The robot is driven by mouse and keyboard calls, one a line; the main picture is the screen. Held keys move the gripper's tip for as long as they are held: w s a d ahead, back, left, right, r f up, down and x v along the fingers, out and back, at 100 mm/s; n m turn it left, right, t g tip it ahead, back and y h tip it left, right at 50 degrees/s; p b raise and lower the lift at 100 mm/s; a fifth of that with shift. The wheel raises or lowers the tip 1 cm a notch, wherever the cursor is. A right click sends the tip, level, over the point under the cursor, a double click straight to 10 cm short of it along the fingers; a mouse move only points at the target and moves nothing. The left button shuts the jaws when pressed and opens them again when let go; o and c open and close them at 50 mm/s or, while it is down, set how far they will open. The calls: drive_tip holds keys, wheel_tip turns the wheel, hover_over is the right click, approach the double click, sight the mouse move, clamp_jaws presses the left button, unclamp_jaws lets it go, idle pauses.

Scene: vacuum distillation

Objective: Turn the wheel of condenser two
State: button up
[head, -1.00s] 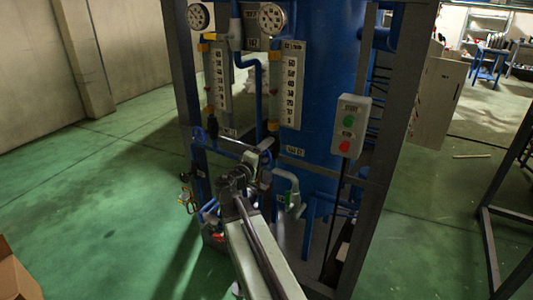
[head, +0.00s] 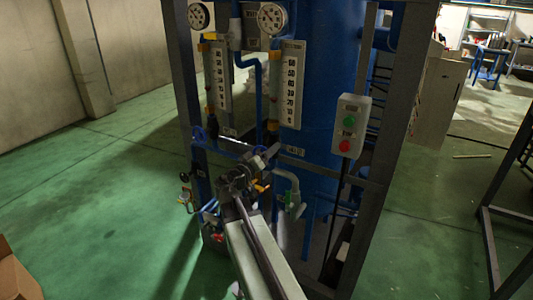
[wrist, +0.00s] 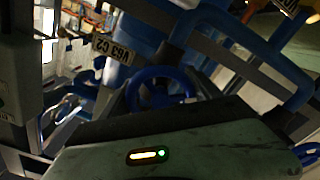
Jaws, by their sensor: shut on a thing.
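A blue handwheel (wrist: 160,88) shows in the middle of the wrist view, just beyond the dark body of my gripper, beside a tag (wrist: 113,50) reading "V63 C2". In the head view my gripper (head: 268,156) is at the lower pipework of the blue column (head: 333,90). My gripper is shut on the wheel. The fingertips' contact with the rim is hard to make out in the wrist view.
Two level gauges (head: 291,90) and dials (head: 271,19) sit above my gripper. A grey frame post (head: 390,120) stands at the right. Green floor (head: 110,200) is open to the left.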

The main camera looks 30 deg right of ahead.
drive_tip(key=shift+f, duration=0.1)
idle(0.4)
drive_tip(key=o, duration=1.4)
drive_tip(key=v, duration=0.7)
drive_tip(key=shift+s+a, duration=0.2)
drive_tip(key=shift+a, duration=0.1)
